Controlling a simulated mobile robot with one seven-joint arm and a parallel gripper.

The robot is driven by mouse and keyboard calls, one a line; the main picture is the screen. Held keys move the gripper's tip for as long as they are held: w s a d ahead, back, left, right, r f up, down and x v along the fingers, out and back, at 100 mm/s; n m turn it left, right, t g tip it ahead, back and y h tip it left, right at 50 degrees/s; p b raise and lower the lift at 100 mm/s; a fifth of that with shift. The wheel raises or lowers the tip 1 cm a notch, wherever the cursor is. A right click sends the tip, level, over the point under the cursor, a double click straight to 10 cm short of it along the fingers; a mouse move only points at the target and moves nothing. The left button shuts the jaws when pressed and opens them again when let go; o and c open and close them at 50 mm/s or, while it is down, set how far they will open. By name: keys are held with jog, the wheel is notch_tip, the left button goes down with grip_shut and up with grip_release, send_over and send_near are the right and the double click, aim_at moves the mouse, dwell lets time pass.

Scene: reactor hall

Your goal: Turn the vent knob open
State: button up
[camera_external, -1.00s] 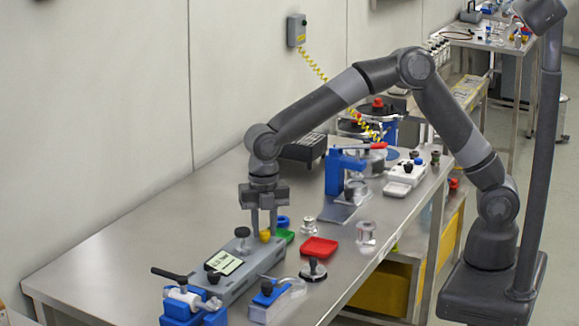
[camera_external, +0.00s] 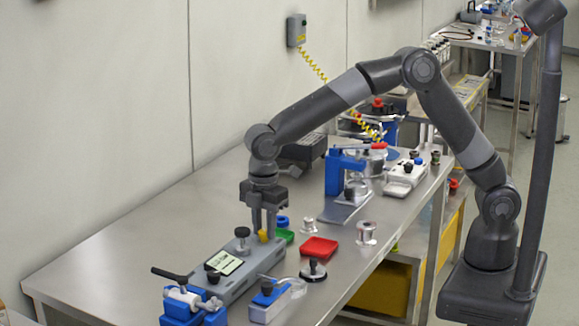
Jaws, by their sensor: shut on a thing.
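The vent knob looks to be the small yellow knob (camera_external: 263,236) at the far end of a long grey instrument box (camera_external: 236,272) on the steel table. My gripper (camera_external: 264,235) points straight down over that end of the box. Its fingers are shut on the yellow knob, which shows between and in front of them. The knob's exact angle is too small to read. The box also carries a light display (camera_external: 224,262) and two dark knobs, one (camera_external: 242,233) close to my fingers.
A red tray (camera_external: 319,248) and a black-knobbed disc (camera_external: 313,270) are further right. A blue clamp device (camera_external: 184,304) stands near. The table's left side is clear.

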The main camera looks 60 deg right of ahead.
aim_at(264, 231)
jog(key=m, duration=1.1)
jog(key=shift+m, duration=2)
jog(key=o, duration=1)
notch_tip(264, 231, up, 11)
jog(key=shift+f, duration=0.15)
